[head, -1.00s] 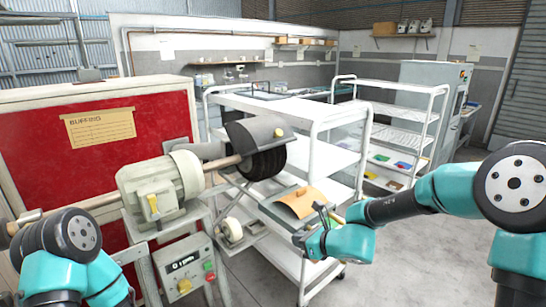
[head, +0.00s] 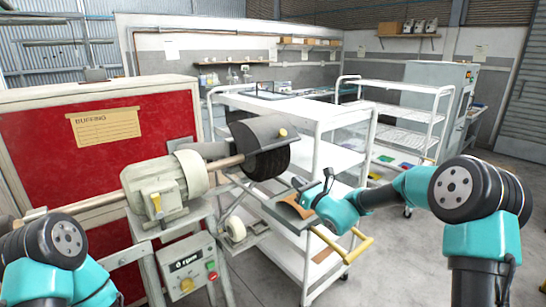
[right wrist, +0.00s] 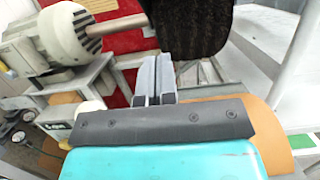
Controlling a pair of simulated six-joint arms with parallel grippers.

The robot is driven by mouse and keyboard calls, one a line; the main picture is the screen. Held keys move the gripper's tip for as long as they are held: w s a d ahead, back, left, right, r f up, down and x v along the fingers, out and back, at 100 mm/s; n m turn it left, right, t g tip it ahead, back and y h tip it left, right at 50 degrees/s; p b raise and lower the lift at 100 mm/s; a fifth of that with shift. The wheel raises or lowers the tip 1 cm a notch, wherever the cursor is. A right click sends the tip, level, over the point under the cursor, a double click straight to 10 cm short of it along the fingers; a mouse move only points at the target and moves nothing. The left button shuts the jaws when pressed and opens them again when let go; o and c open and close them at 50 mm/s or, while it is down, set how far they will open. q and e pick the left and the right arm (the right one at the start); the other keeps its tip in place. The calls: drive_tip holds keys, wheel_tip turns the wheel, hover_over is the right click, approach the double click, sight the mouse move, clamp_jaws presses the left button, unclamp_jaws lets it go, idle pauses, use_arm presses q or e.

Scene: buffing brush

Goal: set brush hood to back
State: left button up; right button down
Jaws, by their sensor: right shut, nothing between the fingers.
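The buffing brush (head: 267,163) is a dark wheel on the shaft of the cream motor (head: 163,186). A grey curved hood (head: 252,133) covers its top, with a small yellow knob (head: 282,132) on the right side. My right gripper (head: 327,180) is below and right of the brush, apart from the hood. In the right wrist view its fingers (right wrist: 154,70) are together and empty, pointing towards the dark brush (right wrist: 190,25). My left arm shows at the lower left, but its gripper is not in view.
A tan curved sheet (head: 292,206) lies close beside my right gripper. A yellow bar handle (head: 350,252) is below it. A white cart (head: 317,120) stands behind the brush. A control box (head: 188,268) is under the motor. Floor at right is open.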

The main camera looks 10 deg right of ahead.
drive_tip(key=r+x, duration=0.2)
drive_tip(key=x, duration=1.1)
drive_tip(key=shift+s+d+r, duration=0.15)
drive_tip(key=shift+s+r, duration=0.1)
drive_tip(key=shift+s, duration=0.1)
drive_tip(key=shift+d+r, duration=0.1)
drive_tip(key=shift+r, duration=0.1)
